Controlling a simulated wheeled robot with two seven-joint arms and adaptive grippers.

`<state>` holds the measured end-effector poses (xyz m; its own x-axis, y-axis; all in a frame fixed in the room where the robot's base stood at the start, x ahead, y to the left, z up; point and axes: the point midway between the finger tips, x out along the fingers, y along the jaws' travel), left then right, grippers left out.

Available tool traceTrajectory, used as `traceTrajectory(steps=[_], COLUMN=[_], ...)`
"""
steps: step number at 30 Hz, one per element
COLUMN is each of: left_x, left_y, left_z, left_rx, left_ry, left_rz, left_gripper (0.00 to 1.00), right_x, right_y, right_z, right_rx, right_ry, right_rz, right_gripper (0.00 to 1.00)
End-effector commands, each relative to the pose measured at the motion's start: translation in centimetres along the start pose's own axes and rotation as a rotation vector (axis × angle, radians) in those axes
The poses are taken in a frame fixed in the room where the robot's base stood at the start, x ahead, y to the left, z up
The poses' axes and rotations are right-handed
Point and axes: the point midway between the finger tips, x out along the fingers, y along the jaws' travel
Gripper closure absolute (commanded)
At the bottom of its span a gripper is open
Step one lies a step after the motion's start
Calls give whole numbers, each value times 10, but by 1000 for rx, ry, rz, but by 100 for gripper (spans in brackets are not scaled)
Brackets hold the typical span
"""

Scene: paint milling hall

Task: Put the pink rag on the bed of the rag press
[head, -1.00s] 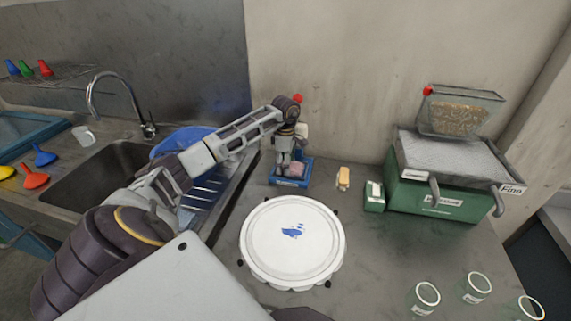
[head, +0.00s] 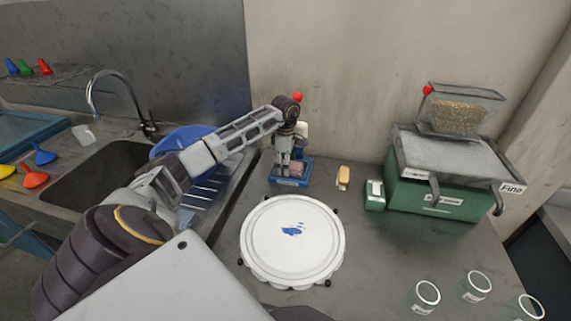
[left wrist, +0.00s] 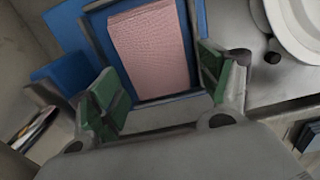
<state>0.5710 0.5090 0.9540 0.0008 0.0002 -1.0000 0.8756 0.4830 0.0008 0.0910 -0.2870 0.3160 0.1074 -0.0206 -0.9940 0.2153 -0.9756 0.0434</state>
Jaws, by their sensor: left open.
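The pink rag (head: 297,169) lies flat in the blue base of the rag press (head: 292,182), which I take to be its bed, by the back wall. In the left wrist view the rag (left wrist: 150,45) shows as a pink rectangle inside the blue, grey-edged frame (left wrist: 100,8). My left gripper (head: 284,174) is at the press, beside the rag in the head view. In the left wrist view its green-padded fingers (left wrist: 165,90) are spread apart with nothing between the tips. The arm hides part of the press. My right gripper is not in view.
A round white lid (head: 290,250) stands in front of the press. A sink (head: 100,185) is left. Several glass jars (head: 425,297) stand front right.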

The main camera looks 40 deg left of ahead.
Motion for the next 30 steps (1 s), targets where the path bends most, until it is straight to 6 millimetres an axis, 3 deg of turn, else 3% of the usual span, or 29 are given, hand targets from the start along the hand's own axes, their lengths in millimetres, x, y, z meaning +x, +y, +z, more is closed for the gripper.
traceTrajectory(steps=[8,30], left_x=[-13,-99], left_y=[1,0], left_z=[0,0], left_rx=[0,0], left_ry=[-1,-1], left_rz=[3,2], left_gripper=[22,22], right_x=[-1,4], right_y=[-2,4], right_z=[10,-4], right_rx=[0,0], right_ry=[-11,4], right_rz=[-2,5], right_gripper=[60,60])
